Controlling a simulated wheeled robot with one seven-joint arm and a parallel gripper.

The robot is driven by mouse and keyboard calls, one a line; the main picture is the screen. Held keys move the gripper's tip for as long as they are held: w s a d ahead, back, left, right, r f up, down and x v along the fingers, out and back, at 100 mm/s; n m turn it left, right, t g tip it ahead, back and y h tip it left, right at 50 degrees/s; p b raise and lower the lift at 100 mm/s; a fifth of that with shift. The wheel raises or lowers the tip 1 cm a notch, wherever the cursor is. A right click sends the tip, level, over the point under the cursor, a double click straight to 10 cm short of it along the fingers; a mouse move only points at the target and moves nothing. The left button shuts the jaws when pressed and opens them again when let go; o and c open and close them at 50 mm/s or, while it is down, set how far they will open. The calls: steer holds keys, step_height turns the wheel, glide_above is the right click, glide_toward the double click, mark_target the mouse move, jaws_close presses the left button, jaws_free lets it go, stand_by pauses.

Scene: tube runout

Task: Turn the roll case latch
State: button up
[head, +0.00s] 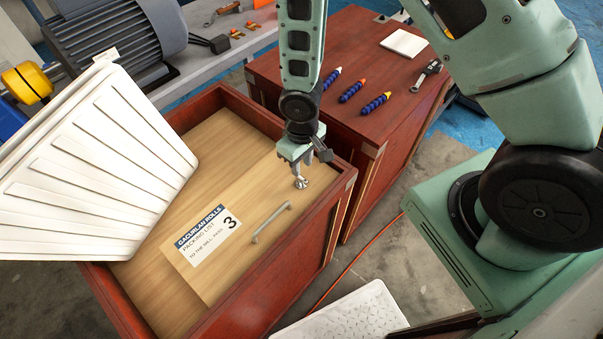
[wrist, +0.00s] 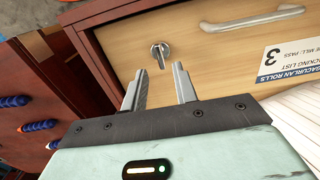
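The roll case (head: 335,220) is a red-brown wooden box with a light wood panel (head: 225,140). The latch is a small silver turn-knob on a round plate, on the panel near the case's edge. It shows in the head view (head: 301,183) and in the wrist view (wrist: 161,52). My gripper (head: 302,163) hangs just above the latch, pointing down at it. In the wrist view my two grey fingers (wrist: 157,82) are apart, with nothing between them. The latch appears just beyond the fingertips, in line with the gap; contact is not visible.
The panel carries a grey bar handle (head: 270,222) and a packing-list label (head: 207,238). A white ribbed part (head: 90,170) overhangs the case's left side. A red cabinet (head: 400,120) behind holds blue tubes (head: 352,91), a wrench (head: 426,75) and a white pad (head: 404,43).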

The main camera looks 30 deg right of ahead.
mark_target(302, 178)
step_height(302, 178, down, 5)
steer(key=b, duration=0.3)
steer(key=shift+r, duration=0.2)
steer(key=shift+f, duration=0.1)
jaws_close()
